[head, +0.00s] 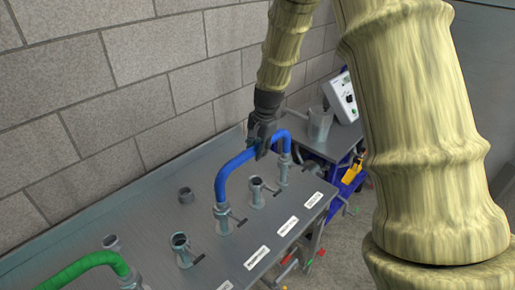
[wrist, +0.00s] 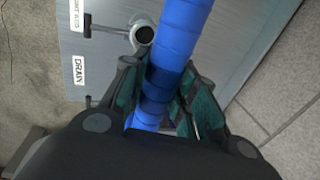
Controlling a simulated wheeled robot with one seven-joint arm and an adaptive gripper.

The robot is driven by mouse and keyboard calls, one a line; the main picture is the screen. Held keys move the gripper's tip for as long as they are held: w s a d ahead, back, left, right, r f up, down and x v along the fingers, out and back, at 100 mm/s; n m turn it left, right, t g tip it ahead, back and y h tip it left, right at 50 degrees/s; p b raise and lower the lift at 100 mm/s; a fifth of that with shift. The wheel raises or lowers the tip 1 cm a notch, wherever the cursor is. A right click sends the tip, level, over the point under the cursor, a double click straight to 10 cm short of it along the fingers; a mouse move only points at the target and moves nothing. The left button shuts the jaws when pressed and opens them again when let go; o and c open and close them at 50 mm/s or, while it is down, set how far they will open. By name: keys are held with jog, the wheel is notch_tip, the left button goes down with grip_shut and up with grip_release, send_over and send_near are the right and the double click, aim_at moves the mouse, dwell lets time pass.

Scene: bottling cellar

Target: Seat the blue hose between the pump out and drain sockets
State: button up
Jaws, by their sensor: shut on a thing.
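The blue hose (head: 222,181) arches over the metal bench in the head view. Its left end meets an upright socket (head: 223,222), and its right end is at the far-right socket (head: 283,172); how deep either end sits cannot be told. My gripper (head: 262,148) is shut on the hose's upper part near its right end. In the wrist view the blue hose (wrist: 184,32) runs between my gripper's fingers (wrist: 158,98). A label reading DRAIN (wrist: 79,71) lies on the bench beside it; the socket beneath the hose is hidden there.
Open sockets stand between the hose ends (head: 257,191) and left of them (head: 181,249). A green hose (head: 85,265) arches at lower left. White labels (head: 287,226) line the bench's front edge. A metal pitcher (head: 320,122) and a control box (head: 344,97) are at right, and a brick wall stands behind.

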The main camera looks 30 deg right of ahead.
jog(key=shift+f, duration=0.2)
dwell(0.3)
jog(key=o, duration=1.1)
notch_tip(320, 180, up, 12)
jog(key=s, duration=0.2)
jog(key=shift+s+d+f, duration=0.15)
jog(key=shift+d, duration=0.3)
